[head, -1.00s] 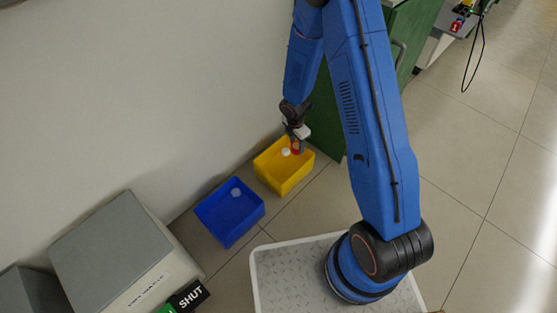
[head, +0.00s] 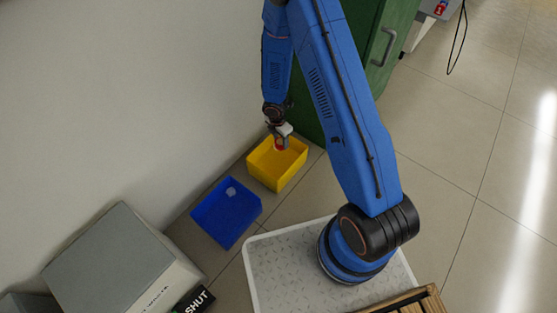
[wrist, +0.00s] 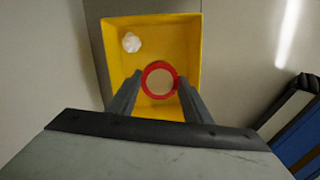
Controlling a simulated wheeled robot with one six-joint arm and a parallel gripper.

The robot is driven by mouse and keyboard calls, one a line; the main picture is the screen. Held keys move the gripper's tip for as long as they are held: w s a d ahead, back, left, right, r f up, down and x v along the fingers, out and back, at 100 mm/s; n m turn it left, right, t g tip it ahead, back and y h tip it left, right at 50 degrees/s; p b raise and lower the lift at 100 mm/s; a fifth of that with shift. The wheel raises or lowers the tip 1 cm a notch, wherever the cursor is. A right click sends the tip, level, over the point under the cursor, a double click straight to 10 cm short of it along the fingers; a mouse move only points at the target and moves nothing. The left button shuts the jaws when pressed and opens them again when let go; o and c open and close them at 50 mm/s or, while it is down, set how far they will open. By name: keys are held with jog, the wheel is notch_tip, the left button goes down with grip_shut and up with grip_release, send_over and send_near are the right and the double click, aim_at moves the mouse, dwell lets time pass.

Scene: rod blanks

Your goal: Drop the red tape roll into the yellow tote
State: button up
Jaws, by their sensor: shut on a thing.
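The red tape roll (wrist: 174,70) is a red ring with a pale core, held between the two fingers of my gripper (wrist: 158,93). The yellow tote (wrist: 190,40) lies straight below the roll in the wrist view, and a crumpled white thing (wrist: 131,42) is in its upper left part. In the head view my gripper (head: 281,142) is shut on the red roll (head: 280,148) at the yellow tote (head: 278,182). How far the roll is above the tote's floor I cannot tell.
A blue tote (head: 228,228) with a pale thing (head: 231,191) in it stands to the left of the yellow tote. A grey box (head: 110,262) is at the lower left. A green cabinet (head: 352,60) stands behind my arm, and a wall is on the left.

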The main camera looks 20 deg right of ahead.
jog(key=shift+f, duration=0.3)
jog(key=o, duration=1.1)
jog(key=shift+o, duration=0.2)
notch_tip(320, 180, up, 17)
jog(key=a, duration=0.2)
jog(key=shift+s+r, duration=0.15)
jog(key=shift+s, duration=0.3)
